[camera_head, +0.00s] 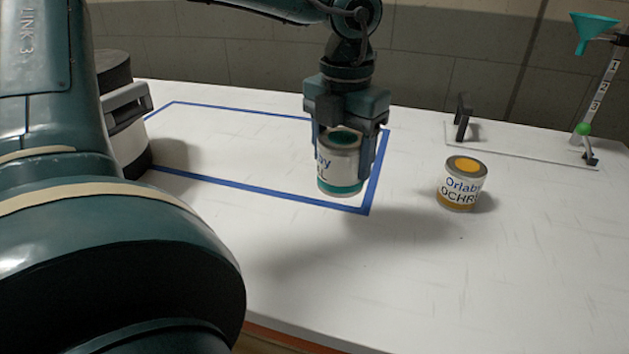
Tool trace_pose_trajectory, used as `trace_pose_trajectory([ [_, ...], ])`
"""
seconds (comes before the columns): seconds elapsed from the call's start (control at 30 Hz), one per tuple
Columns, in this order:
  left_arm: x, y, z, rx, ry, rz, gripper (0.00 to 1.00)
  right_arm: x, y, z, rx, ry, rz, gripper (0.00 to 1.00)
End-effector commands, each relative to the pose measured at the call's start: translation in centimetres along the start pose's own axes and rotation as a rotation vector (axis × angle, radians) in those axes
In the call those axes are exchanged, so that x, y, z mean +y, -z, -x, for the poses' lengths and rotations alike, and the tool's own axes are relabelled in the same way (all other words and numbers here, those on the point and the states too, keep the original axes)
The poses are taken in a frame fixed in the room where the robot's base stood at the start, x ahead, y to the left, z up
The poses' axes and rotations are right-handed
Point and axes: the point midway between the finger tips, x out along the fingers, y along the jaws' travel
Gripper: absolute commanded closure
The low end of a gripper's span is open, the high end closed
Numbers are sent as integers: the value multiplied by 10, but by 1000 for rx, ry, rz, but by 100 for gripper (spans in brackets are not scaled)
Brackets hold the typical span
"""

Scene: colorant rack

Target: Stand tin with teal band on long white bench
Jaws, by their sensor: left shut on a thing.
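The tin with the teal band (338,166) is white with a teal lid and a teal stripe round its base. My left gripper (345,150) points down and is shut on this tin, one finger on each side. The tin is upright near the right end of a blue-outlined rectangle; I cannot tell for certain whether its base touches the bench. The long white bench (400,280) spreads beneath it. My right gripper is not in view.
An ochre-banded tin (462,184) stands on the bench to the right. A blue tape outline (260,192) marks the bench. A stand with a teal funnel (593,30) is at the back right, and a black-and-white device (124,120) at the left. The front middle is clear.

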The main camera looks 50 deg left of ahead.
Motion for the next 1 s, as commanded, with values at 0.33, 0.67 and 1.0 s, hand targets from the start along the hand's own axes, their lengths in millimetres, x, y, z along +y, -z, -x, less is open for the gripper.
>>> trace_pose_trajectory([
  [0.33,0,0,-46,1,0,1,62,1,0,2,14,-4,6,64],
  [0.67,0,0,-79,-1,1,1,62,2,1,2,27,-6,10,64],
  [1.0,0,0,-83,-1,0,1,35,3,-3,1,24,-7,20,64],
])
